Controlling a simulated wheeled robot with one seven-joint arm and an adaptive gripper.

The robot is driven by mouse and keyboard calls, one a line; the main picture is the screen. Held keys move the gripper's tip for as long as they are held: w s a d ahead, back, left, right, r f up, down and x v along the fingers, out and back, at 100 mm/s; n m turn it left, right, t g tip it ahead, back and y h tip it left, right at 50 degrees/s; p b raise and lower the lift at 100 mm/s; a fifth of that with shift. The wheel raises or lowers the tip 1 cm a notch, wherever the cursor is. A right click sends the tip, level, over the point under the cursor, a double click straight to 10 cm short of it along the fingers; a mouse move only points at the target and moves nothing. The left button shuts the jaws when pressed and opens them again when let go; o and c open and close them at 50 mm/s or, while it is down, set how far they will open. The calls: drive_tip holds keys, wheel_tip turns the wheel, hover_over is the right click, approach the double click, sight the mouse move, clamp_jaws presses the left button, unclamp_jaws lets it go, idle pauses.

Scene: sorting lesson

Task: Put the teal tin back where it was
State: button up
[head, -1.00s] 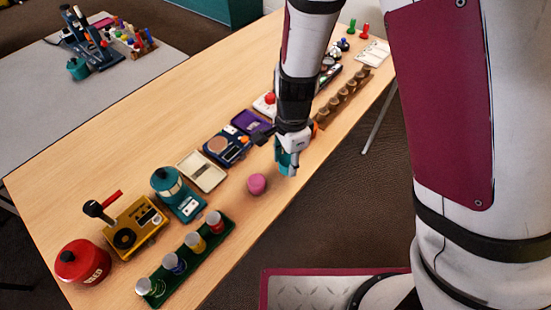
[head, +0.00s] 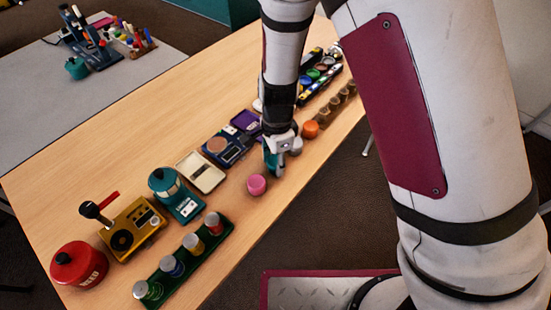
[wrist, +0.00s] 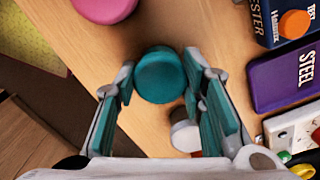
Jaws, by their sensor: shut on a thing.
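The teal tin (wrist: 160,75) is round with a smooth top and sits between my fingertips in the wrist view. My gripper (head: 272,162) is shut on it; teal pads line the fingers. In the head view the fingers largely hide the tin, and I cannot tell whether its base touches the table. A pink tin (head: 256,184) stands close by on the near left of the gripper; it also shows in the wrist view (wrist: 104,6). A pale grey tin (wrist: 186,134) is beside the right finger. An orange tin (head: 311,129) stands farther along.
Behind the gripper are a purple tray (wrist: 285,77) marked STEEL, a blue tester (head: 228,146) and a cream tray (head: 201,172). A green rack (head: 208,246) with several capped jars lies front left. The table edge is close on the near side.

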drive_tip(key=o, duration=1.3)
drive_tip(key=r+p, duration=0.2)
drive_tip(key=r, duration=1)
drive_tip(key=shift+d+r+p, duration=0.15)
drive_tip(key=shift+d+p, duration=0.05)
drive_tip(key=shift+p, duration=0.1)
